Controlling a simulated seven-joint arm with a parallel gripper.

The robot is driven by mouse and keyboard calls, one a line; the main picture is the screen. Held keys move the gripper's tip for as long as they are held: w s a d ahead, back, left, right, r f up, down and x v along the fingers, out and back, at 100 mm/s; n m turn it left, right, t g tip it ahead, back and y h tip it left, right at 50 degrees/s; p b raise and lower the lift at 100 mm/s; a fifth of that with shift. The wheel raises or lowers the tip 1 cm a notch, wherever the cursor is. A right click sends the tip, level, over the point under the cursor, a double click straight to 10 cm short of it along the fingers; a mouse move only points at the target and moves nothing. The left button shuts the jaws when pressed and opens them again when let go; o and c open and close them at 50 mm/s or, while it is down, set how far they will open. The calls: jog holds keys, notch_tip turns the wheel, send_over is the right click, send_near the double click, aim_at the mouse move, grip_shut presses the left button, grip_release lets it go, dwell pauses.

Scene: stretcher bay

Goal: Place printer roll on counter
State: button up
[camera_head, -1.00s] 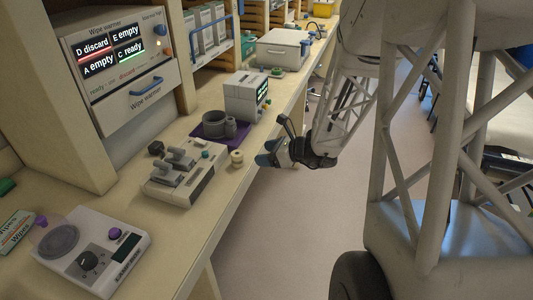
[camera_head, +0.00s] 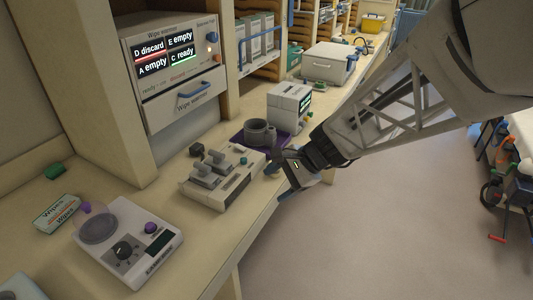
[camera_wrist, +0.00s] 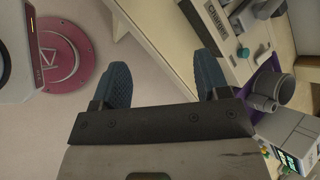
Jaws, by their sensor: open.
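My gripper (camera_head: 285,174) is open at the front edge of the counter (camera_head: 232,222). In the wrist view its two blue-grey fingers (camera_wrist: 163,75) stand wide apart, with bare counter and its edge between them and nothing held. I cannot make out the printer roll in either current view. A small cream spool, perhaps the roll, stood on the counter near the edge in the earlier head view. That spot is now behind my gripper.
A grey lever device (camera_head: 222,178) stands left of my gripper. A dial device (camera_head: 128,242) is nearer. Open floor lies right of the counter.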

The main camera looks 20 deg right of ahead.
jog(key=s+r+n+h, duration=0.3)
jog(key=s+n+h, duration=0.1)
jog(key=s+n, duration=0.3)
jog(key=s+r+n+h, duration=0.4)
jog(key=s+n, duration=0.2)
jog(key=s, duration=0.1)
jog(key=shift+s+r+n, duration=0.25)
jog(key=shift+s+n, duration=0.15)
dwell(1.0)
